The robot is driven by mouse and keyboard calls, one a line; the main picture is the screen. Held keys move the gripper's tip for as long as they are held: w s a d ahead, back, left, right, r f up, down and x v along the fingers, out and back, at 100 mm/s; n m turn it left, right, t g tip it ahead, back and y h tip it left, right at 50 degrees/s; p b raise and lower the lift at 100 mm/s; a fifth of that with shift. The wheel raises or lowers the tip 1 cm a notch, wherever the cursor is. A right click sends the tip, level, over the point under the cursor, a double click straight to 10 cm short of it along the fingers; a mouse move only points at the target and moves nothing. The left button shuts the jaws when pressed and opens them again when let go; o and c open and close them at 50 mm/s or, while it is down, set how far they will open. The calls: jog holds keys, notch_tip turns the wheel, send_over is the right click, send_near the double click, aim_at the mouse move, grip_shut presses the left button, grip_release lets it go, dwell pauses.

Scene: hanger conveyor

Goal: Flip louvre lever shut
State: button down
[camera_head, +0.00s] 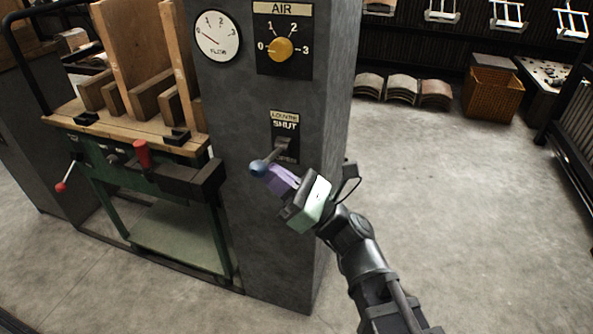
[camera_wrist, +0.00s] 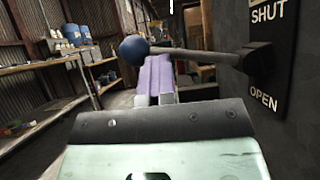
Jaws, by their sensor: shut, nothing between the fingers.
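The louvre lever is a dark rod with a blue ball knob (camera_head: 258,168), on a black plate (camera_head: 285,150) on the grey column. The plate reads SHUT above the lever in the head view. The wrist view shows the lever rod (camera_wrist: 205,53) standing out from the plate between SHUT above and OPEN below, with the knob (camera_wrist: 133,49) at its left end. My gripper (camera_head: 272,176) has purple fingers, shut and empty, just below the lever near the knob. In the wrist view the fingertips (camera_wrist: 157,62) meet the rod's line; I cannot tell whether they touch it.
An AIR dial with a yellow knob (camera_head: 281,49) and a round FLOW gauge (camera_head: 217,36) sit higher on the column (camera_head: 330,60). A green-framed wooden workbench (camera_head: 140,130) stands close on the left. The concrete floor (camera_head: 450,200) to the right is clear.

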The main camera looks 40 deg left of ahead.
jog(key=shift+r+p, duration=0.8)
jog(key=shift+r, duration=0.35)
jog(key=shift+s, duration=0.1)
